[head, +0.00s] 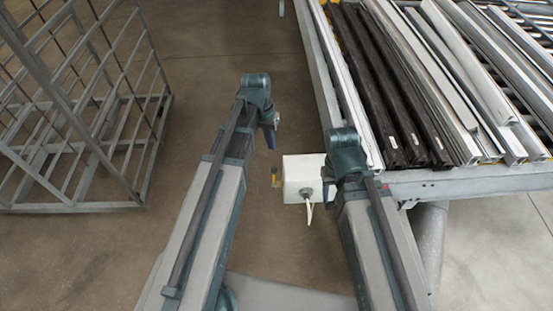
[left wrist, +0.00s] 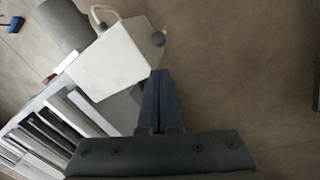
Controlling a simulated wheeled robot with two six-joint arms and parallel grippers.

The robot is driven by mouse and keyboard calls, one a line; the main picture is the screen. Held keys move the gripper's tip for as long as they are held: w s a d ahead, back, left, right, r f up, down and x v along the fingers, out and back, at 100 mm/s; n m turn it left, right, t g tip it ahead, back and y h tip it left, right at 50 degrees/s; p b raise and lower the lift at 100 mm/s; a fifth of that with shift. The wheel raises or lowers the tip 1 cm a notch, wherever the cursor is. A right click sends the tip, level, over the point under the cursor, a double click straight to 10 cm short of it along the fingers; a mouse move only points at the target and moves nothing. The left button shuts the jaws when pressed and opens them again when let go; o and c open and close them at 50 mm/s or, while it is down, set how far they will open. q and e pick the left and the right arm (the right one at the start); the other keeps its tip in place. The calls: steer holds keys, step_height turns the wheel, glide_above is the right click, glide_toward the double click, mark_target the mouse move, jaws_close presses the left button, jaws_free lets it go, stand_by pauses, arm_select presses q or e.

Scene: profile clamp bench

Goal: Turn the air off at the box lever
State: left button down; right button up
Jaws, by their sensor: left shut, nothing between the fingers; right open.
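The white box (head: 303,177) sits at the near left corner of the bench, between my two arms in the head view. A small lever with a yellow part (head: 276,178) sticks out from its left side.
The bench (head: 470,182) carries dark and silver profiles (head: 395,90) lying lengthwise. A pale cable (head: 309,212) hangs from the box. A metal rack (head: 80,110) stands at the left. A small blue object (left wrist: 15,24) lies far off. Floor between rack and bench is clear.

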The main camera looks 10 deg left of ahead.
steer(key=shift+w+f, duration=0.1)
steer(key=shift+f, duration=0.05)
step_height(320, 180, down, 10)
steer(key=b, duration=1)
